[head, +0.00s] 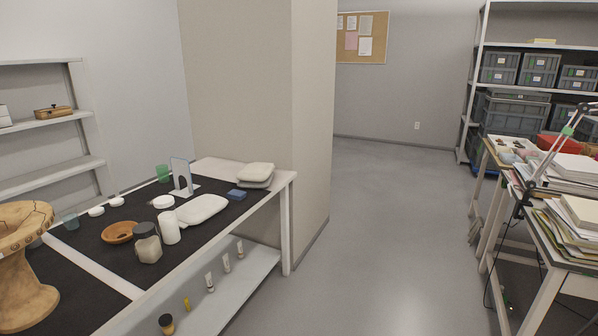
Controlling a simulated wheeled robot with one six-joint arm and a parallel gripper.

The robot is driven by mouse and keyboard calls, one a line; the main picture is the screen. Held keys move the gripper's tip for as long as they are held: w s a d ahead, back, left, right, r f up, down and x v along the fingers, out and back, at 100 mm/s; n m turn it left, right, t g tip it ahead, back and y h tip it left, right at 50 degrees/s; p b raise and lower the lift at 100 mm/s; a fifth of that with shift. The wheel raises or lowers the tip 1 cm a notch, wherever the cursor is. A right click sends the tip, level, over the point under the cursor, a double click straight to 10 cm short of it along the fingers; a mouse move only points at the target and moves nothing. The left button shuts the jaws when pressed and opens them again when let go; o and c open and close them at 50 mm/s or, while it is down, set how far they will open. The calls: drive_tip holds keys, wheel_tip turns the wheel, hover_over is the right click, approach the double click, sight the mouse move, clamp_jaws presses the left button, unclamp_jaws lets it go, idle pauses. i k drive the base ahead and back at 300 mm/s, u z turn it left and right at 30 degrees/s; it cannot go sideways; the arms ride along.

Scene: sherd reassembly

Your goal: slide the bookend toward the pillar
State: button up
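The bookend (181,175) is a pale grey, L-shaped piece with an arch-shaped opening. It stands upright near the far end of the long table on the left, on the edge of the dark mat (93,245). The pillar (311,120) is a wide beige column that rises just beyond and to the right of the table's far end. A gap with part of the tabletop lies between the bookend and the pillar. My gripper is not in view.
The floor (385,220) is clear between the tables.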

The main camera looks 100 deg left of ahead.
sight(179, 166)
drive_tip(key=u, duration=3.4)
drive_tip(key=i, duration=1)
drive_tip(key=z, duration=0.55)
drive_tip(key=i, duration=1.05)
drive_tip(key=u, duration=0.85)
drive_tip(key=i, duration=0.8)
drive_tip(key=u, duration=0.7)
